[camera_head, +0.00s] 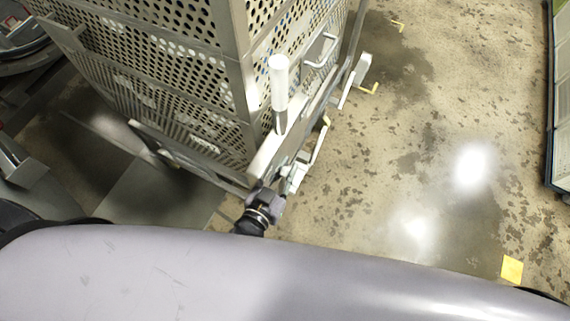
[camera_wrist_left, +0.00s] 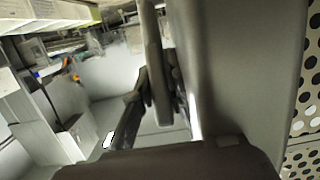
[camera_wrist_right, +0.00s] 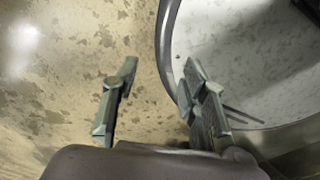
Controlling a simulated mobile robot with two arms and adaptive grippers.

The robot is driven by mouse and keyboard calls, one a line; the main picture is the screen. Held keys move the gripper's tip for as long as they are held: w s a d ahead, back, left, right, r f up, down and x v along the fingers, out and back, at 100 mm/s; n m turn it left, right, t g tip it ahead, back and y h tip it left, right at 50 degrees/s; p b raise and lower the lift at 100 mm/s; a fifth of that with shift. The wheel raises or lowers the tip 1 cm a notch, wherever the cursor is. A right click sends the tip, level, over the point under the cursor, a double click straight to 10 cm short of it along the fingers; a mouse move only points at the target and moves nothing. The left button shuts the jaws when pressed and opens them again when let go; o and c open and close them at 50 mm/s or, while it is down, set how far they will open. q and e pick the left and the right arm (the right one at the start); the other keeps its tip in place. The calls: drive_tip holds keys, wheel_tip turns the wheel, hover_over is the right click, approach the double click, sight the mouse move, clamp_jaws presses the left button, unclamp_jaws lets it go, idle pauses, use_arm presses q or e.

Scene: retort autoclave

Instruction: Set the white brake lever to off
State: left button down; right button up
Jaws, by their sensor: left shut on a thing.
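The white brake lever (camera_head: 279,82) stands nearly upright on a metal stem at the near corner of the perforated metal cart (camera_head: 190,62). My left gripper (camera_head: 288,178) is low at that corner, below the white grip in the picture and apart from it. In the left wrist view its fingers (camera_wrist_left: 160,112) are closed around a narrow grey bar (camera_wrist_left: 152,50) beside a wide grey plate (camera_wrist_left: 240,70). I cannot tell which part of the cart or lever the bar is. My right gripper (camera_wrist_right: 153,98) is open and empty, seen only in its wrist view.
A metal loop handle (camera_head: 322,50) is on the cart's right side. Open stained floor (camera_head: 430,130) lies to the right, with a yellow marker (camera_head: 511,269) on it. A shelf-like unit (camera_head: 560,110) stands at the right edge. A white round-edged surface (camera_wrist_right: 245,60) is near my right gripper.

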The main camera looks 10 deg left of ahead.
drive_tip(key=shift+r+p, duration=0.45)
drive_tip(key=shift+r, duration=0.5)
